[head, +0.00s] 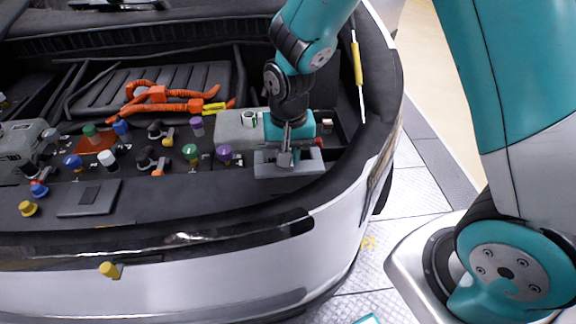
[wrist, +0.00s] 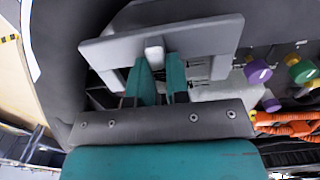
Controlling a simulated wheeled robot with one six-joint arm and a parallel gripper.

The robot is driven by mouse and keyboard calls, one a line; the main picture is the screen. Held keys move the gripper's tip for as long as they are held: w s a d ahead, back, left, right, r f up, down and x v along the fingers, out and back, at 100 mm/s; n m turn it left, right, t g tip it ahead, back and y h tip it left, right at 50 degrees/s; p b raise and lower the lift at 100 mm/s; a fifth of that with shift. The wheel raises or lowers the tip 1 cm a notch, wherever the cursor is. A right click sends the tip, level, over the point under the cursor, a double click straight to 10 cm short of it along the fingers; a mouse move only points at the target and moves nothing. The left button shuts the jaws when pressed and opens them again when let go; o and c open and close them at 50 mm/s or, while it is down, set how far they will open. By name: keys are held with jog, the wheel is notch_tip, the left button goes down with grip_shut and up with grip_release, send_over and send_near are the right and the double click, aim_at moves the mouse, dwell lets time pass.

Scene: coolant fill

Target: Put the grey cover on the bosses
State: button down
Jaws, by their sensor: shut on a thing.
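The grey cover (head: 268,168) is a flat plate with side legs, at the front right of the engine bay in the head view. In the wrist view the cover (wrist: 206,38) spans the top, with a small pale tab in its middle. My gripper (head: 287,150) is over the cover and shut on it. Its two teal fingers (wrist: 161,72) close at the tab in the wrist view. I cannot make out the bosses; the cover and gripper hide what lies below. I cannot tell whether the cover touches anything underneath.
Purple (head: 224,152) and green (head: 190,151) caps stand just left of the cover. A pale grey tank (head: 232,128) is behind it, and orange cables (head: 160,95) lie farther back left. A yellow-handled rod (head: 357,65) is at the right rim.

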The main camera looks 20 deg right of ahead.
jog(key=shift+f, duration=2.2)
jog(key=shift+f, duration=0.2)
jog(key=c, duration=1.1)
grip_release()
jog(key=shift+r, duration=0.1)
notch_tip(320, 180, up, 12)
jog(key=shift+f+b, duration=0.15)
jog(key=shift+b, duration=0.15)
jog(key=s+a+r+n+y, duration=0.2)
jog(key=s+r+n, duration=0.3)
jog(key=s, duration=0.4)
jog(key=s+a+r+n+y, duration=0.2)
jog(key=s+r+n, duration=0.3)
jog(key=s, duration=0.4)
jog(key=shift+s+a+r+n, duration=0.3)
jog(key=shift+r+n, duration=0.1)
jog(key=shift+r, duration=0.05)
